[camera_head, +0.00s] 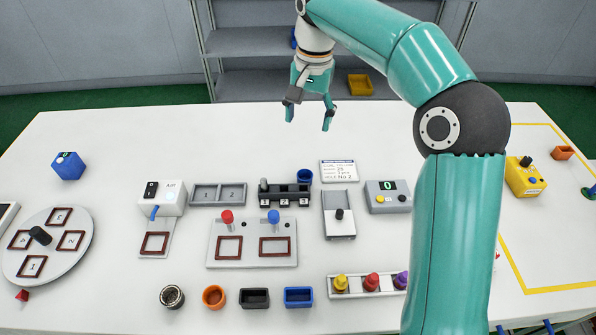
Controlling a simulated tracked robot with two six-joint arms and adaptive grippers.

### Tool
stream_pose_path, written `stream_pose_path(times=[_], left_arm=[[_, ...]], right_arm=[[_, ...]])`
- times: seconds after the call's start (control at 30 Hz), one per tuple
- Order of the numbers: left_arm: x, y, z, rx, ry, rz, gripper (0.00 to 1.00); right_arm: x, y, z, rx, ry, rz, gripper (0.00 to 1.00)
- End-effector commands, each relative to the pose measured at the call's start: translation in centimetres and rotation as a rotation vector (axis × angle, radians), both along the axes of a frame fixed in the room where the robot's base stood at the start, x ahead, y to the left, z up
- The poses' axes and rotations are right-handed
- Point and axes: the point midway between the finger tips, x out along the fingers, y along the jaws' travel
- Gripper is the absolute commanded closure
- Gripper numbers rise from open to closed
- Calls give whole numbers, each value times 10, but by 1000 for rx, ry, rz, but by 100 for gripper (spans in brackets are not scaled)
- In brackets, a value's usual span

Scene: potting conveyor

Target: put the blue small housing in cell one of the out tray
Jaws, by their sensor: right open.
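A small blue rectangular open housing (298,297) sits at the right end of a front row on the white table. A round blue cup (304,176) stands farther back, behind the dark rack. A grey tray with two cells marked 1 and 2 (218,184) lies left of centre, and both cells look empty. I take it for the out tray. My right gripper (310,118) is open and empty, pointing down above the back part of the table, far from the front blue housing. My left gripper is not in view.
A black housing (254,298), orange cup (213,297) and dark round jar (172,296) share the front row. A plate with red and blue knobs (252,258) lies behind them. A round dial table (48,273) is at left. My right arm covers part of the right side.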

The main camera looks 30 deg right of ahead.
Motion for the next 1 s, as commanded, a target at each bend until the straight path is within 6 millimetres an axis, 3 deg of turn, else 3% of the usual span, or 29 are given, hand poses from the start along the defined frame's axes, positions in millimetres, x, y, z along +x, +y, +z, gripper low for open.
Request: stream_pose_path(times=[0.4,0.77,1.0], left_arm=[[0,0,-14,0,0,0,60],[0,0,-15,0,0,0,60],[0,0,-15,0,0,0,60]], right_arm=[[-2,-3,-86,1,5,-14,31],[-3,-2,-114,2,3,-16,31],[-9,1,-147,0,4,-16,31]])
